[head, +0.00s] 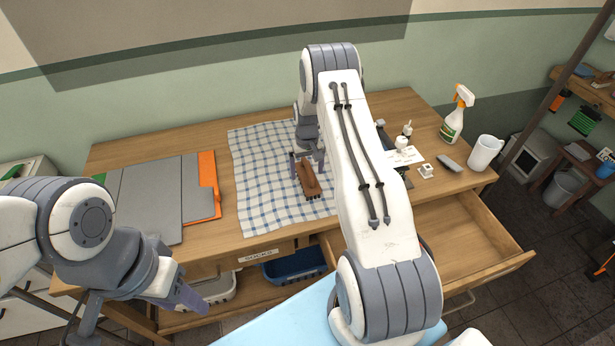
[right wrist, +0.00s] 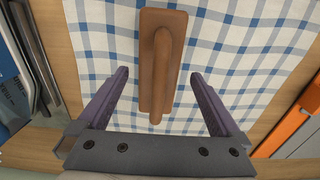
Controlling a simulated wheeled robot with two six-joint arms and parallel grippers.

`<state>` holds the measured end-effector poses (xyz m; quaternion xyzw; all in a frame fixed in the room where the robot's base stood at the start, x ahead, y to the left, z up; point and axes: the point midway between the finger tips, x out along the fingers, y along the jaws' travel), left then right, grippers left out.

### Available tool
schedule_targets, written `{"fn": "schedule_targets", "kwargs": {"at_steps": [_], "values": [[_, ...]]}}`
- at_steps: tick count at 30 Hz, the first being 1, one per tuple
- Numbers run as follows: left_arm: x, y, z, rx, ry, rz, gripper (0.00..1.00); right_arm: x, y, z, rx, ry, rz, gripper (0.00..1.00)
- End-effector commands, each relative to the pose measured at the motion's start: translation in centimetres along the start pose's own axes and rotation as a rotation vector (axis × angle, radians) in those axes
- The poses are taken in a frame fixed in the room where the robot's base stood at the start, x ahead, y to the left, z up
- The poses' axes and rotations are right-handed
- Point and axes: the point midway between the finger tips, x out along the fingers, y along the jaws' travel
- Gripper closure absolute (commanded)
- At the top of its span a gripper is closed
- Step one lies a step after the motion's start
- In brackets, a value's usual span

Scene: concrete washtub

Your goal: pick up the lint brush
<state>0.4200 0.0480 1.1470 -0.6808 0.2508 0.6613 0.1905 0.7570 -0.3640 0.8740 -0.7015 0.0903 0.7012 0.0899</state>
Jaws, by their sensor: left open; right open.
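The lint brush (head: 309,180) is a brown wooden block with bristles below and a raised handle. It lies on a blue-and-white checked cloth (head: 258,165) on the wooden table. It also shows in the right wrist view (right wrist: 162,50), long side pointing along the fingers. My right gripper (head: 306,160) is open above the brush. In the right wrist view its fingers (right wrist: 159,74) appear on either side of the brush, with gaps on both sides. How high the fingertips are is hard to tell. My left gripper (head: 187,295) is open and empty, low at the left front of the table.
Grey boards and an orange folder (head: 208,172) lie left of the cloth. A spray bottle (head: 456,115), a white mug (head: 484,152) and small items stand at the right. A drawer (head: 465,240) is open at the front right. Bins sit on the shelf below.

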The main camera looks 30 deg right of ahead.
Motion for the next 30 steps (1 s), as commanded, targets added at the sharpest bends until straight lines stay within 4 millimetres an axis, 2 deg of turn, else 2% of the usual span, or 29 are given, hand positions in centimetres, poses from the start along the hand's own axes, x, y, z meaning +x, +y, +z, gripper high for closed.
{"fn": "schedule_targets", "kwargs": {"at_steps": [1,7,15,17,18,23,30], "values": [[-1.0,0.1,-0.1,0.0,0.0,0.0,0.5,0.5,0.1,0.1,0.001,-0.005,-0.001,0.0],[-1.6,0.1,-0.1,-0.001,0.0,0.0,0.5,2.9,0.2,0.0,0.0,-0.003,0.0,0.0],[-1.5,0.1,-0.1,-0.001,0.0,0.0,0.5,3.3,0.2,-0.1,0.0,0.0,0.0,0.0],[-1.5,0.1,-0.1,-0.001,0.0,0.0,0.5,3.3,0.2,-0.1,0.0,0.0,0.0,0.19],[-1.5,0.1,-0.1,-0.001,0.0,0.0,0.5,3.3,0.2,-0.1,0.0,0.0,0.0,0.34],[-1.5,0.1,-0.1,-0.001,0.0,0.0,0.5,3.2,0.2,0.0,0.0,0.0,0.0,0.96],[-1.5,0.1,-0.1,-0.001,0.0,0.0,0.5,3.2,0.2,-0.1,0.0,0.0,0.0,0.96]]}}
